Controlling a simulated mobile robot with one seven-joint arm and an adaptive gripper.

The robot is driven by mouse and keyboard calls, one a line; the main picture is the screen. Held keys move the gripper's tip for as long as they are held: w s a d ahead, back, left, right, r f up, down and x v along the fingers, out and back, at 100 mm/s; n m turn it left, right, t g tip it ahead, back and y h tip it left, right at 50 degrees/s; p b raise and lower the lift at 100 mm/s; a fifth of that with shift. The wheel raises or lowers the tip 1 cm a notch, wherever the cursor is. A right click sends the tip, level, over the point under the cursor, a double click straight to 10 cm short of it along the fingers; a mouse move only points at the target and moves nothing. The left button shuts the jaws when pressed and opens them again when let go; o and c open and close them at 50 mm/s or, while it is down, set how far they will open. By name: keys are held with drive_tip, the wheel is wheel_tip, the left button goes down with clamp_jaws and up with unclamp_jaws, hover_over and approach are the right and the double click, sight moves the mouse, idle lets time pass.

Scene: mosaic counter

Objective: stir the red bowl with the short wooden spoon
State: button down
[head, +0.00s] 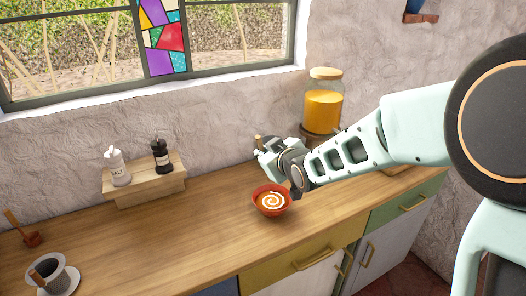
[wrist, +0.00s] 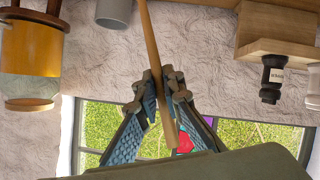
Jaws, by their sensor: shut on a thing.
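The red bowl (head: 271,214) stands on the wooden counter in the head view, holding orange liquid with a white spiral. My gripper (head: 262,151) is above and behind the bowl, slightly left of it in the picture. In the wrist view my gripper (wrist: 158,90) is shut on a thin wooden handle (wrist: 150,40), which I take for the spoon. A short wooden tip (head: 259,140) stands up above my gripper in the head view. The spoon's other end leaves the wrist view at the top and is hidden in the head view, so I cannot tell whether it touches anything.
A salt shaker (head: 117,166) and a black pepper shaker (head: 160,154) stand on a small wooden shelf (head: 145,190). A jar of orange liquid (head: 323,112) is behind my arm.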

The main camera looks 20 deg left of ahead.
wheel_tip(320, 180, down, 9)
drive_tip(key=b, duration=0.7)
drive_tip(key=shift+w+f, duration=0.15)
drive_tip(key=shift+f, duration=0.05)
drive_tip(key=shift+b, duration=0.3)
